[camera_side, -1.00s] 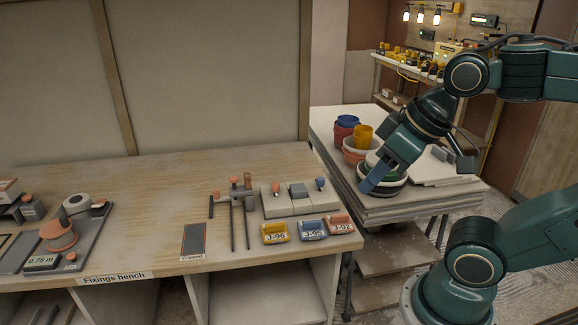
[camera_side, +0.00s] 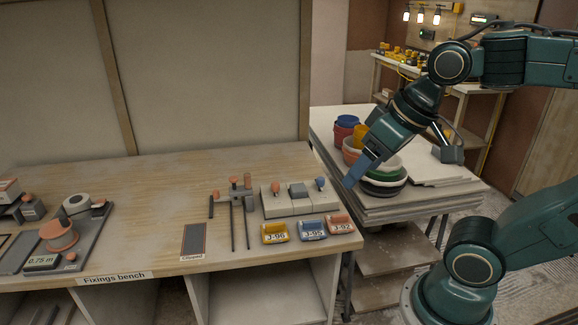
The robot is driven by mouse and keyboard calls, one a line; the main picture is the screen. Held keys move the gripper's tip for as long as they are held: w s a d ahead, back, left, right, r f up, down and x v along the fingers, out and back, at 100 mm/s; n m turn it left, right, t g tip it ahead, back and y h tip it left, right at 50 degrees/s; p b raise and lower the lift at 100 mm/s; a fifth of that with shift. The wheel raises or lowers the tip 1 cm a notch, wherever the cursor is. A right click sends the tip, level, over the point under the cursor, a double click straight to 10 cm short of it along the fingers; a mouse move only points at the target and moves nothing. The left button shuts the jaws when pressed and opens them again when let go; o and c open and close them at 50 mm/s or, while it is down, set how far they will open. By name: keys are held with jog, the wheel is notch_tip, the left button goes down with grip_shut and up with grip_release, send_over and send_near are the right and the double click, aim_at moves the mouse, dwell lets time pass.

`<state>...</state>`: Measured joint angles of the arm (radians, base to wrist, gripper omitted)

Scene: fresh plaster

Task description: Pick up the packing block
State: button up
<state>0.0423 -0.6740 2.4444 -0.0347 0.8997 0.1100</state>
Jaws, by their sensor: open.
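A small grey block (camera_side: 298,189) sits on the middle part of a pale three-part stand (camera_side: 288,207) at the back right of the bench. It looks like the packing block, though no label on it can be read. An orange-topped piece (camera_side: 276,187) stands to its left and a blue-topped piece (camera_side: 320,184) to its right. My gripper (camera_side: 354,176) is open, with its blue fingers pointing down and left. It is in front of the stacked bowls, right of the stand and apart from the block. The gap between the fingers is hard to see from here.
Stacked bowls (camera_side: 382,186) stand on the side table. The bench middle is clear.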

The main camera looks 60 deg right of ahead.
jog(key=w+d+f+m+g+y, duration=0.1)
jog(key=w+d+m, duration=0.55)
jog(key=w, duration=0.25)
jog(key=w+d+f+m+g, duration=0.1)
jog(key=w+d+m, duration=0.5)
jog(key=w, duration=0.4)
jog(key=w+d+f+m+y, duration=0.1)
jog(key=w+d+f+m, duration=0.2)
jog(key=d+f+m, duration=0.3)
jog(key=w+d+f+m+y, duration=0.1)
jog(key=w+d+f+m, duration=0.2)
jog(key=d+f+m, duration=0.4)
jog(key=d, duration=0.4)
jog(key=shift+f, duration=0.25)
send_over(298, 190)
jog(key=s+d, duration=0.1)
jog(key=d, duration=0.2)
notch_tip(298, 190, down, 8)
jog(key=shift+d, duration=0.2)
jog(key=shift+f, duration=0.1)
